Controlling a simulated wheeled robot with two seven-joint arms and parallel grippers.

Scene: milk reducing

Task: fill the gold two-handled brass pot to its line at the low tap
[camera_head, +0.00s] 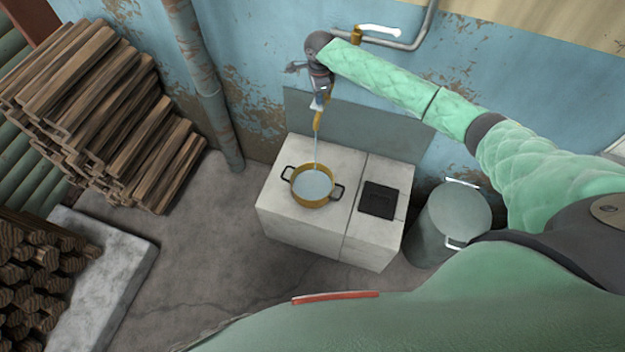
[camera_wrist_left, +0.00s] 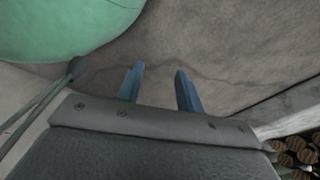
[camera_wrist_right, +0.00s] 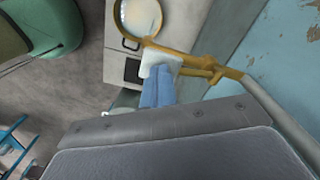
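The gold two-handled pot (camera_head: 331,199) stands upright on a pale stone block, its dark handles to left and right. Pale water (camera_head: 312,184) covers its inside; I cannot make out a fill line. The low brass tap (camera_head: 317,121) is above it, and a thin stream falls from its spout into the pot. My right gripper (camera_head: 319,92) is at the tap. In the right wrist view its blue fingers (camera_wrist_right: 158,86) are close together at the white tap handle (camera_wrist_right: 160,61), seemingly shut on it. My left gripper (camera_wrist_left: 158,85) is open and empty over the floor.
The stone block (camera_head: 283,213) has a dark square plate (camera_head: 379,200) on its right part. A grey-green lidded drum (camera_head: 453,218) stands right of it. Stacked wood (camera_head: 110,110) and a log pile on a slab (camera_head: 120,250) are at left. Floor between is clear.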

